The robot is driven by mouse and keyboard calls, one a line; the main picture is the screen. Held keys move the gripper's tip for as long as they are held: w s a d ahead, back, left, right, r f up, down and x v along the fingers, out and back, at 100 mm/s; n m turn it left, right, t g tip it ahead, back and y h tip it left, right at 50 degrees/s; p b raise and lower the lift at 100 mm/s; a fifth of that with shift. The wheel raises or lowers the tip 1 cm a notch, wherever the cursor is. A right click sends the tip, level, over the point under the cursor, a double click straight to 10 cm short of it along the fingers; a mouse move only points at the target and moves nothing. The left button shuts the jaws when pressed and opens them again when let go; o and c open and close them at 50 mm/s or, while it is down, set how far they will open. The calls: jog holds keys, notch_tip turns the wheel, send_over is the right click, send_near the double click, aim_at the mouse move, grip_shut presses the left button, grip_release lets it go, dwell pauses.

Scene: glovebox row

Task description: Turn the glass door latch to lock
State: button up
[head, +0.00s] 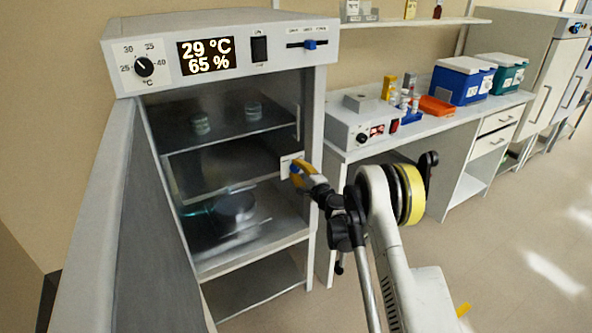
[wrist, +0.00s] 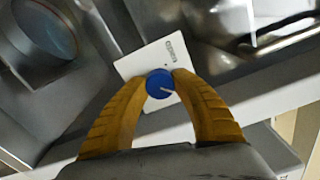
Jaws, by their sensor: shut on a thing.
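The latch is a blue round knob (wrist: 159,84) with a white pointer line, on a white plate (wrist: 150,62) with small dark print. In the wrist view the pointer line slants toward the lower right. My gripper (wrist: 160,82) has its two yellow fingers closed on the knob from both sides. In the head view my gripper (head: 297,172) is at the white plate (head: 289,163) on the right side of the cabinet opening, and the fingers partly hide the knob. The glass door (head: 225,160) appears to cover the cabinet front; its exact edges are hard to make out.
An outer grey door (head: 130,220) stands open at the left. The cabinet's control panel (head: 220,60) reads 29 °C and 65 %. A bench (head: 440,125) to the right holds a small device, an orange box and coolers (head: 462,80). The floor at the right is clear.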

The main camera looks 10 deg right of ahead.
dwell(0.4)
jog(key=o, duration=1.2)
jog(key=shift+s, duration=0.1)
jog(key=v, duration=1.2)
jog(key=shift+r, duration=0.1)
